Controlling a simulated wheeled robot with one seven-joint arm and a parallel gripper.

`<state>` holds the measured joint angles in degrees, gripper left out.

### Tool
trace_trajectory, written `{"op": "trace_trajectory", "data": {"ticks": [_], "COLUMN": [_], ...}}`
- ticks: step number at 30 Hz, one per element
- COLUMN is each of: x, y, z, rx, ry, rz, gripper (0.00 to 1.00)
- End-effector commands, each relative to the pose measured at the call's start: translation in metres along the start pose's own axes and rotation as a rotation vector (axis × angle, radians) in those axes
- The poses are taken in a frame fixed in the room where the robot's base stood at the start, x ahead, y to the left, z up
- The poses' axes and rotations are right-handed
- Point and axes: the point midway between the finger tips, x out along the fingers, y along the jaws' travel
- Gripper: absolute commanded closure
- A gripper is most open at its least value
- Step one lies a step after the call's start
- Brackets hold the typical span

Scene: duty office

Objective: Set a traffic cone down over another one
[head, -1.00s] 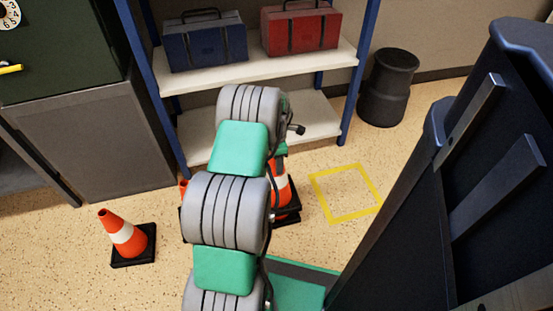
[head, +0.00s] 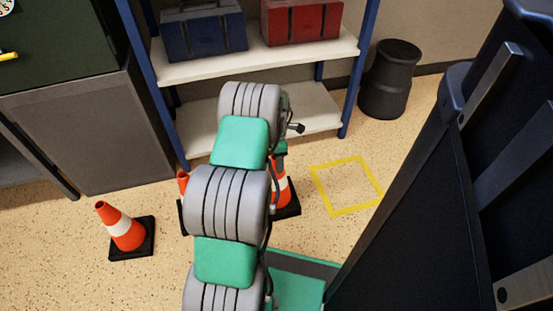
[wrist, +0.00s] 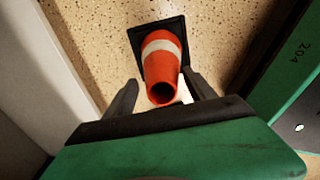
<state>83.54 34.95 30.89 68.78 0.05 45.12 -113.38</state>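An orange traffic cone with a white band (head: 122,228) stands on a black base on the floor at the left of the head view. A second cone (head: 284,192) stands behind my arm, mostly hidden. An orange tip (head: 183,183) shows left of the arm, its lower part hidden. In the wrist view, a cone (wrist: 162,68) is seen from above, its hollow top between my fingers. My gripper (wrist: 163,92) is open, with gaps on both sides of the cone. In the head view the gripper is largely hidden by the arm, near the second cone.
A yellow floor square (head: 347,186) is empty, right of the cones. A shelf (head: 262,62) holds a blue toolbox (head: 203,34) and a red toolbox (head: 301,20). A dark round stool or bin (head: 390,82) stands right of it. A grey cabinet (head: 75,135) is at left.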

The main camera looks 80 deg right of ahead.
Motion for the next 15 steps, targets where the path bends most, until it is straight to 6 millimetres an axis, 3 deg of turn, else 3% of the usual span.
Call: {"op": "trace_trajectory", "data": {"ticks": [6,15], "x": [0.0012,-0.0024], "y": [-0.0010,-0.0020], "z": [-0.0004,-0.0009], "rx": [0.000,0.000], "ry": [0.001,0.002], "rz": [-0.002,-0.005], "gripper": [0.19,0.19]}}
